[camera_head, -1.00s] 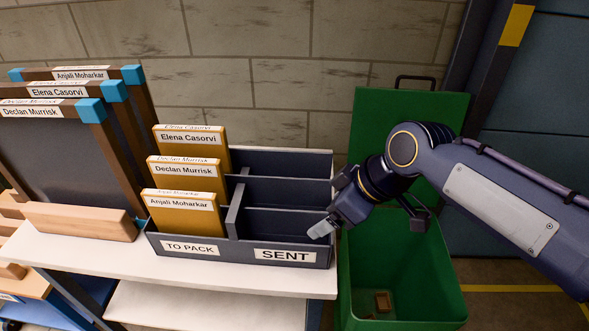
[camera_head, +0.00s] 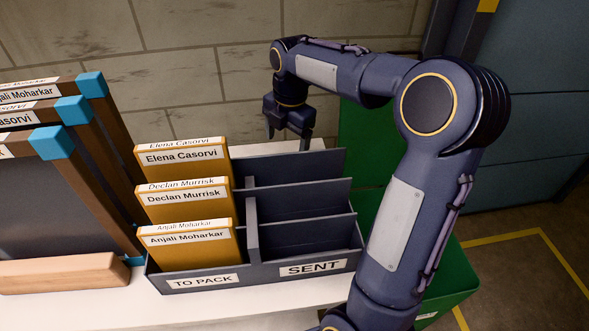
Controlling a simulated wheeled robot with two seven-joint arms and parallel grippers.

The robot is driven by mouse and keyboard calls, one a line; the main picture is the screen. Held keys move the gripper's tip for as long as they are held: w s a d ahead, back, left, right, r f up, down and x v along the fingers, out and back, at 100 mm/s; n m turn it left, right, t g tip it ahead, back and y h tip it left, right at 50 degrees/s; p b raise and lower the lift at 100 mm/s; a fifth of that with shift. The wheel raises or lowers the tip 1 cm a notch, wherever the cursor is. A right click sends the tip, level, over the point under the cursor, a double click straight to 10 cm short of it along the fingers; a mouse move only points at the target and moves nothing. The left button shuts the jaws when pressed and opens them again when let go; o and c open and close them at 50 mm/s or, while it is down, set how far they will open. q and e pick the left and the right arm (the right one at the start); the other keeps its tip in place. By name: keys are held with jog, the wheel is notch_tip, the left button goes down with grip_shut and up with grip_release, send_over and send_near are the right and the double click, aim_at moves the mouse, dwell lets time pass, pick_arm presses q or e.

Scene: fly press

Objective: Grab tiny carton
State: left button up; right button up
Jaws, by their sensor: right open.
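My right gripper (camera_head: 287,138) is open and points down behind the sorter, over the far part of the white shelf near the wall. No object shows between its fingers. No tiny carton is in sight now. The inside of the green bin (camera_head: 455,285), where a small brown box lay a second ago, is hidden behind my right arm. My left gripper is not in view.
A grey sorter (camera_head: 318,267), marked TO PACK and SENT, stands on the white shelf (camera_head: 110,303). Several name-labelled yellow folders (camera_head: 186,246) fill its left side; the right slots look empty. Brown frames with blue corners (camera_head: 50,143) stand left.

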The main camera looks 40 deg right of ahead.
jog(key=shift+n+g, duration=0.3)
jog(key=shift+g, duration=0.3)
jog(key=d+f, duration=0.1)
jog(key=f, duration=0.1)
jog(key=d+f, duration=0.1)
jog(key=f, duration=0.1)
jog(key=d+f, duration=0.1)
jog(key=f, duration=0.1)
jog(key=shift+s+f, duration=0.1)
jog(key=shift+s, duration=0.15)
jog(key=shift+w+d+f, duration=0.1)
jog(key=shift+d+f, duration=0.05)
jog(key=shift+f, duration=1.05)
jog(key=shift+w+d+f, duration=0.1)
jog(key=shift+d+f, duration=0.05)
jog(key=shift+f, duration=1)
